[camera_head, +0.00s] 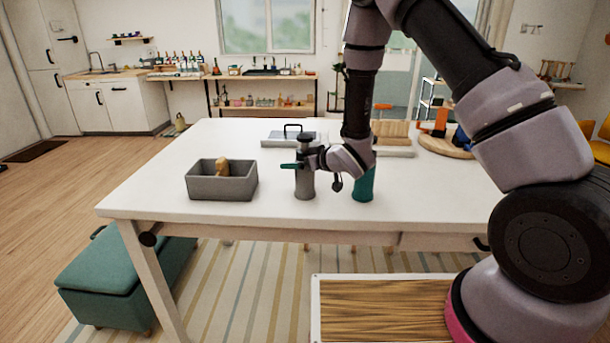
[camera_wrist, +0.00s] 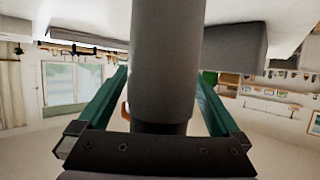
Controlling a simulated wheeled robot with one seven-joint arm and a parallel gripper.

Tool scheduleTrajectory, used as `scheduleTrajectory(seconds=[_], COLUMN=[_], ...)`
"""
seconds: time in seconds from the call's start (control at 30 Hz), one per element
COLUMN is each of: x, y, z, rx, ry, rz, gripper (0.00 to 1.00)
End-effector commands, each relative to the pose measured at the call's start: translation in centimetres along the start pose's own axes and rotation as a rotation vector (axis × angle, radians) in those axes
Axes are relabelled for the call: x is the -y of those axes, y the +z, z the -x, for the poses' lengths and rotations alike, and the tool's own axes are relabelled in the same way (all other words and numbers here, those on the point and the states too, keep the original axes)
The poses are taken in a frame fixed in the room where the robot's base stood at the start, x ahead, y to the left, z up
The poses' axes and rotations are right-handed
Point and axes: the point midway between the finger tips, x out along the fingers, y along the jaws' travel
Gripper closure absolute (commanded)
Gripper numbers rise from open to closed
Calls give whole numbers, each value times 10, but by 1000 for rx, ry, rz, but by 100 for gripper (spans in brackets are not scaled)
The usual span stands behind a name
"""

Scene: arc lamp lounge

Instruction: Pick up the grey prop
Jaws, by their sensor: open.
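The grey prop (camera_head: 305,186) is an upright grey cylinder with a darker, narrower upper part, standing on the white table near its front edge. My gripper (camera_head: 291,166) reaches it from the right, level with its upper part. In the wrist view, which is upside down, the prop (camera_wrist: 167,60) rises between the two spread teal fingers of my gripper (camera_wrist: 160,90). Gaps show on both sides of it. My gripper is open around the prop and not closed on it.
A grey open box (camera_head: 221,188) holding a tan object stands left of the prop. A teal cylinder (camera_head: 364,187) stands close on the right, partly behind my wrist. A grey handled tray (camera_head: 275,141) lies behind. The table (camera_head: 165,165) is clear at left.

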Motion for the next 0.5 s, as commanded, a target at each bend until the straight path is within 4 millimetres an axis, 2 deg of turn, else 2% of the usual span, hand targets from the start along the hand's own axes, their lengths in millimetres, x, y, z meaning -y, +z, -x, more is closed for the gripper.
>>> scheduleTrajectory(seconds=[0.03,0.07,0.1,0.17,0.3,0.5], x=[0,0,0,0,0,0], y=[0,0,0,0,0,-1], z=[0,0,0,0,0,0], rx=[0,0,0,0,0,-2], ry=[0,0,0,0,0,0], rz=[0,0,0,0,0,1], gripper=[0,8,23,46,99,100])
